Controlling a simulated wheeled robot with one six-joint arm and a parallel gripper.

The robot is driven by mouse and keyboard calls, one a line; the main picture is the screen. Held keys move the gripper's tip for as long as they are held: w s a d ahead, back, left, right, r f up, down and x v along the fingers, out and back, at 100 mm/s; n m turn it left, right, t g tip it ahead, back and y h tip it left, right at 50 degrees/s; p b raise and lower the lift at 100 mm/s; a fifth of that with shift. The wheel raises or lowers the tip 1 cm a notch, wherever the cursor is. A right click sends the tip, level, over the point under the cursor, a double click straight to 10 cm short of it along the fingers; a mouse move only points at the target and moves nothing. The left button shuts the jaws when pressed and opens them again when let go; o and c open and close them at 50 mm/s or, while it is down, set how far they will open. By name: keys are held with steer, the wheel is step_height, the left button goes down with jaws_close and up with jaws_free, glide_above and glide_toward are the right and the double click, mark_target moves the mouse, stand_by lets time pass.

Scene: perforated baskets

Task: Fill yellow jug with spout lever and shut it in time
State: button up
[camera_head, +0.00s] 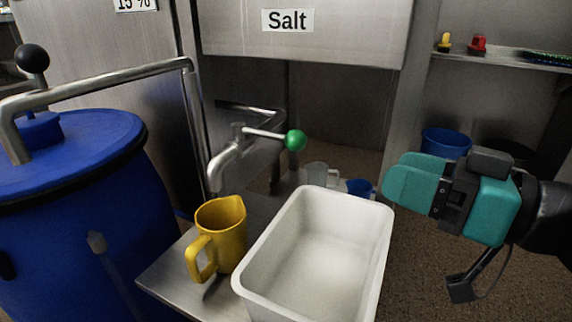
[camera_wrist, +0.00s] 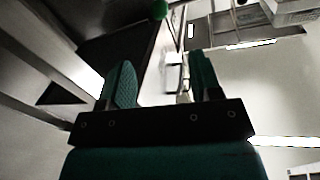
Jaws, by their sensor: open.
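The yellow jug (camera_head: 228,222) stands upright on a metal shelf, its handle toward the front left. The metal spout (camera_head: 222,162) hangs just above and behind the jug; no stream of liquid shows. The spout lever (camera_head: 265,134) is a metal rod ending in a green ball (camera_head: 295,140), pointing right. My gripper (camera_head: 392,178) is to the right of the green ball, apart from it and empty. In the wrist view my gripper (camera_wrist: 163,85) has its two teal fingers spread with a gap between them. A green ball (camera_wrist: 160,9) shows at the top edge there. The jug's inside level is hidden.
A white tub (camera_head: 262,247) stands right of the jug, below and left of my gripper. A clear jug (camera_head: 317,174) and a small blue container (camera_head: 360,188) sit behind it. A large blue barrel (camera_head: 80,190) fills the left. A tank marked Salt (camera_head: 340,45) hangs above.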

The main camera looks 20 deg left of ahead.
mark_target(299, 139)
steer(key=p+x, duration=0.3)
steer(key=x, duration=1.4)
steer(key=shift+w+a+r, duration=0.15)
steer(key=shift+w+r, duration=0.05)
steer(key=shift+c, duration=0.2)
jaws_close()
steer(key=shift+t, duration=0.3)
